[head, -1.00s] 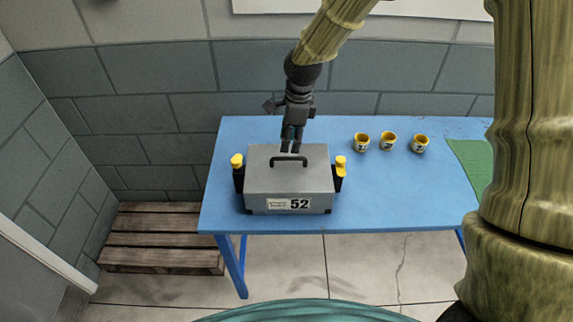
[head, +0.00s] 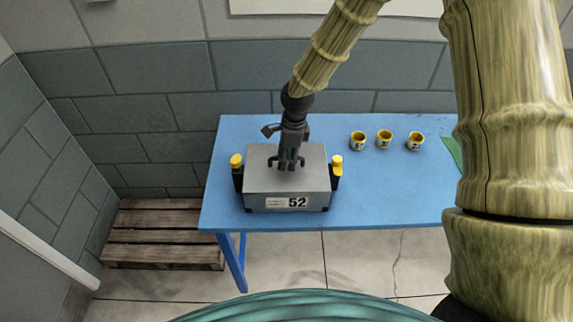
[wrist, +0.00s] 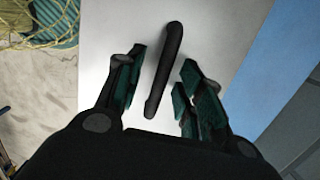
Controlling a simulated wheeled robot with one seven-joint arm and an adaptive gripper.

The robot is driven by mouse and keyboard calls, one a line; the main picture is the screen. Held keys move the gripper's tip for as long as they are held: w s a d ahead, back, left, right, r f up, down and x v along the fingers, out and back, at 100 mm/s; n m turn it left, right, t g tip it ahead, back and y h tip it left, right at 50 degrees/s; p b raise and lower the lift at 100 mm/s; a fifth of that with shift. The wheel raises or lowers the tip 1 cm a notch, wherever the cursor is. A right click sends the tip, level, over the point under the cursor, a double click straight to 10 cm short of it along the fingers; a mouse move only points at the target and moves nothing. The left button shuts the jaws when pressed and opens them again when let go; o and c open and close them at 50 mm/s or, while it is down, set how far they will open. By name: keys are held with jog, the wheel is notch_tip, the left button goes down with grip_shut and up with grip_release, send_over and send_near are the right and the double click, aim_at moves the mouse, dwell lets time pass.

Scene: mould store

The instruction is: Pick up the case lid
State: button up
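The case lid (head: 260,178) is the grey top of a box marked 52 on a blue table, with a dark handle on it. In the head view my gripper (head: 288,165) is over the lid and covers the middle of the handle. In the wrist view the lid (wrist: 205,40) is pale, and the dark handle (wrist: 165,65) runs between the fingers of my open gripper (wrist: 160,95). Gaps show on both sides of the handle. How high the fingertips are relative to the handle is unclear.
Yellow-topped black clamps stand at the box's left (head: 237,172) and right (head: 336,170) ends. Several small yellow cups (head: 385,138) stand to the right on the blue table (head: 390,195). A wooden pallet (head: 160,235) lies on the floor at left. The table's front right is clear.

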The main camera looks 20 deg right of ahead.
jog(key=shift+f, duration=0.35)
grip_shut()
jog(key=shift+w+r, duration=0.1)
